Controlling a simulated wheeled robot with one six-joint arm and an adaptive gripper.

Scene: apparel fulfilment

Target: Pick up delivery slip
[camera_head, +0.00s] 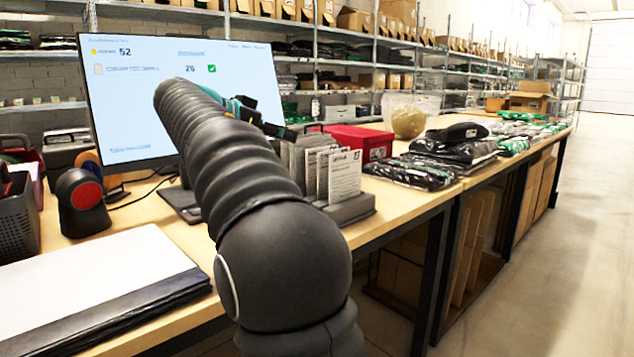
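Several white printed delivery slips (344,174) stand upright in a dark slotted holder (350,208) on the table's front part, right of my arm. The foremost slip faces the camera, with a large number at its top right corner. Grey dividers or cards (300,158) stand behind them. My gripper (272,127) shows only in part beyond my dark ribbed arm, in front of the monitor's lower right. It is above and left of the slips and looks apart from them. My arm hides most of it, so its opening and any held thing cannot be seen.
A monitor (140,120) stands behind my arm. A scanner with a red face (82,202) and a stack with a white top (95,280) are at left. Shelves line the back.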

